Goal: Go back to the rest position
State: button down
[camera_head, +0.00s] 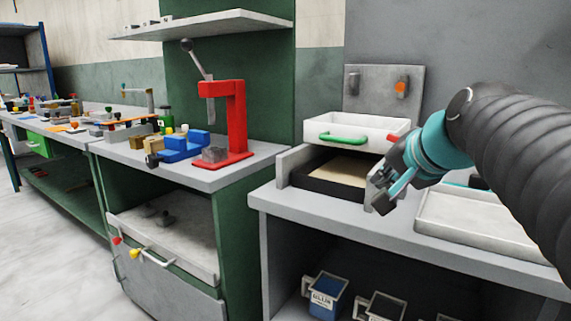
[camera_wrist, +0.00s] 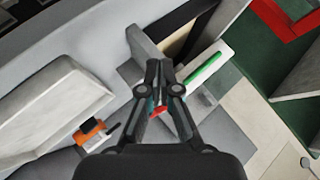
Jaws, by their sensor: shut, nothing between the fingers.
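My gripper (camera_head: 382,192) is on the end of my arm, at the right of the head view, above the front part of the grey workbench (camera_head: 320,216). In the wrist view my gripper (camera_wrist: 162,68) has its fingertips together, with nothing between them. In the head view it overlaps the right edge of a dark-framed press bed (camera_head: 326,183) with a tan surface. I cannot tell from these frames how far it is above the bench.
A white drawer (camera_head: 355,132) with a green handle sits above the press bed. A pale shallow tray (camera_head: 470,222) lies at the right. A red arbor press (camera_head: 236,120) stands on the green bench at left. Labelled bins (camera_head: 324,298) sit below. Grey floor (camera_head: 50,240) is clear.

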jog(key=s+a+f+n+g+h, duration=0.1)
jog(key=s+f+n, duration=0.3)
jog(key=s+f, duration=0.4)
jog(key=s+a+f+n+g, duration=0.1)
jog(key=s+f+n+g, duration=0.3)
jog(key=s+f, duration=0.5)
notch_tip(320, 180, down, 8)
jog(key=shift+s+r+h, duration=0.1)
jog(key=shift+s+h, duration=0.15)
jog(key=shift+h, duration=0.15)
jog(key=shift+s, duration=0.1)
